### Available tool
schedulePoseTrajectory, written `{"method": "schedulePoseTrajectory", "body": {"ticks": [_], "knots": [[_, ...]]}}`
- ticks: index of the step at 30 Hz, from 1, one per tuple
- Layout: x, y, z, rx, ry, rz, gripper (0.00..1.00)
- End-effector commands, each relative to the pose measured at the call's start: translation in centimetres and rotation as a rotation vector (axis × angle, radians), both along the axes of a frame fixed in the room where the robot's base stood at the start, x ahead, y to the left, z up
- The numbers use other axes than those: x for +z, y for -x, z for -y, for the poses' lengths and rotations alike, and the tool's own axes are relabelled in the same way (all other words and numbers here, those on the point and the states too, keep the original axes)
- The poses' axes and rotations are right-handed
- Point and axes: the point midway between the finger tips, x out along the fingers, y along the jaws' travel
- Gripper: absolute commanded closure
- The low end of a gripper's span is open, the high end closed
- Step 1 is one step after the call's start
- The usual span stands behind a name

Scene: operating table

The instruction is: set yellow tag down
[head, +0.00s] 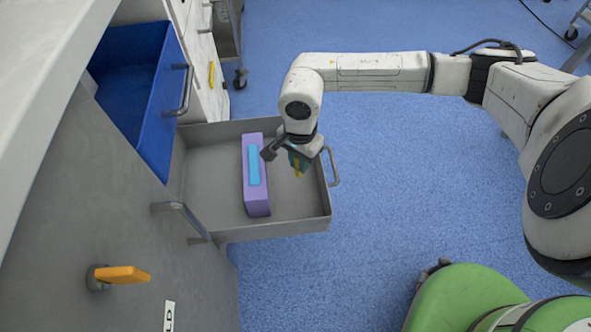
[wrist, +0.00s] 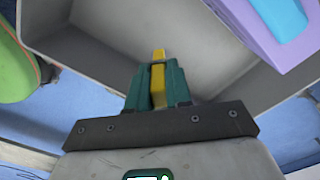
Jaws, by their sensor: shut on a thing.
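The yellow tag (head: 298,165) is a small narrow piece at my gripper (head: 297,160) in the head view. In the wrist view the yellow tag (wrist: 158,78) stands out between the teal fingers of my gripper (wrist: 157,85), which are shut on it. My gripper is over the right part of an open grey drawer (head: 215,185), to the right of a purple box. The drawer's floor and walls also show in the wrist view (wrist: 100,35). I cannot tell how high the tag is above the drawer floor.
A purple box (head: 257,203) with a light blue piece (head: 254,165) on top lies in the drawer. A blue drawer (head: 163,108) stands open behind it. An orange handle (head: 122,274) sticks out from the grey front. The drawer floor right of the box is clear.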

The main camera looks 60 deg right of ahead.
Motion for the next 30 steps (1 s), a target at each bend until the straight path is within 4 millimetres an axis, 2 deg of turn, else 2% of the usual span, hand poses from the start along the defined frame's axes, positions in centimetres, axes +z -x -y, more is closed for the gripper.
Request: {"method": "schedulePoseTrajectory", "body": {"ticks": [1, 8, 15, 28, 29, 30], "knots": [[-0.8, -0.4, 0.2, -0.001, -0.001, 0.0, 1.0], [-1.8, -1.2, 0.6, 0.0, -0.001, 0.0, 1.0], [-5.0, -1.5, 0.9, -0.001, -0.002, 0.0, 1.0], [-5.6, -1.5, 1.0, 0.001, 0.001, 0.0, 1.0], [-5.4, -1.5, 0.9, 0.001, 0.001, 0.0, 0.78], [-5.4, -1.5, 0.9, 0.001, 0.001, 0.0, 0.74]]}}
